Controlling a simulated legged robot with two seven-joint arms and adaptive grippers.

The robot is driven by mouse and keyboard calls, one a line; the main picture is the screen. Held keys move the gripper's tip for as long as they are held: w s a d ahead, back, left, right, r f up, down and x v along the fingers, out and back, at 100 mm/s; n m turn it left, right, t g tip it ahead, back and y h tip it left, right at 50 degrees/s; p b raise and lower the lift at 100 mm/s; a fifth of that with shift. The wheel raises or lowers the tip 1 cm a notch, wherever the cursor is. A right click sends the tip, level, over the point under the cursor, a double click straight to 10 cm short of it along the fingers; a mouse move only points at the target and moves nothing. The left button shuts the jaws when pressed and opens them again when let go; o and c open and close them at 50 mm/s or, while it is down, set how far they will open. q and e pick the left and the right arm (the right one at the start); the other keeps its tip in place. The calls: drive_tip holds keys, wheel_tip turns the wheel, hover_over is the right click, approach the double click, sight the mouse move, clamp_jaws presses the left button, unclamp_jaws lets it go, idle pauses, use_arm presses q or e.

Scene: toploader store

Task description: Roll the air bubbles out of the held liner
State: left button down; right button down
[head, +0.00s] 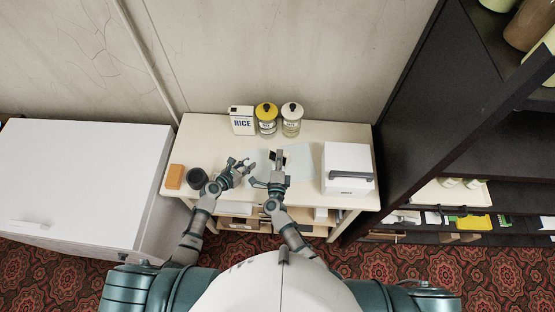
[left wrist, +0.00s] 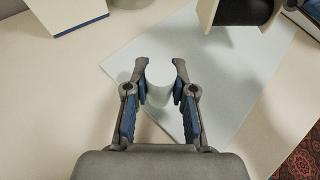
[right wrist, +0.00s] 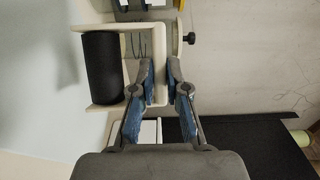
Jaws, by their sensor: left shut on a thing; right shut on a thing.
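The liner (head: 300,158) is a thin pale blue sheet lying on the cream table. In the left wrist view the liner (left wrist: 210,75) spreads beyond my left gripper (left wrist: 160,68), whose fingers are closed on a pale curled part of it. My right gripper (right wrist: 160,65) is shut on the cream frame of a roller with a black cylinder (right wrist: 103,68). In the left wrist view the roller (left wrist: 245,10) shows over the liner's far part; whether it touches cannot be told. In the head view, my left gripper (head: 243,166) is left of my right gripper (head: 278,172). No bubbles can be made out.
A rice box (head: 242,120), a yellow-lidded jar (head: 266,118) and another jar (head: 291,119) stand at the back. A white machine (head: 348,160) is on the right. A dark cup (head: 197,178) and an orange block (head: 175,177) are on the left. A dark shelf stands right.

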drive_tip(key=shift+r, duration=2.35)
use_arm(q)
drive_tip(key=c, duration=0.9)
unclamp_jaws()
use_arm(e)
drive_tip(key=shift+a, duration=0.1)
use_arm(q)
drive_tip(key=v, duration=1.2)
drive_tip(key=shift+a+f, duration=0.15)
drive_tip(key=shift+f, duration=0.05)
